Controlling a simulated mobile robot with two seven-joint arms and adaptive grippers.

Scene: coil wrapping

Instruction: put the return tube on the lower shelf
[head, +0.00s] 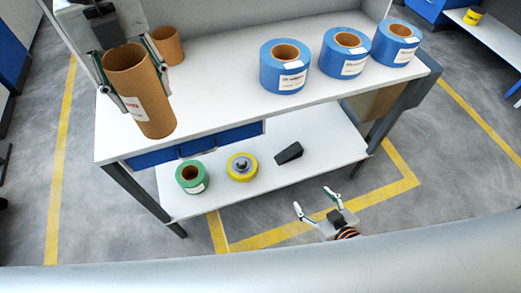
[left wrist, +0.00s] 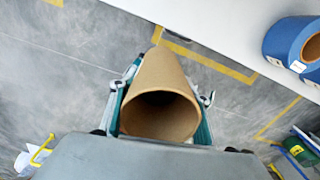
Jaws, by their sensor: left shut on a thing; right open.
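A brown cardboard tube (head: 145,92) with a white label is held by my left gripper (head: 124,80), whose fingers are shut on its sides. The tube is slightly tilted and hangs in front of the left part of the workbench. In the left wrist view the tube (left wrist: 160,95) lies between the fingers, its open end facing the camera. The lower shelf (head: 230,208) is a white board under the bench top. My right gripper (head: 324,212) is open and empty, in front of the shelf's right part.
A shorter brown tube (head: 166,46) and several blue rolls (head: 282,78) stand on the bench top (head: 222,90). The lower shelf holds a green roll (head: 191,185), a yellow roll (head: 242,176) and a dark wedge (head: 289,153). Its front strip is clear.

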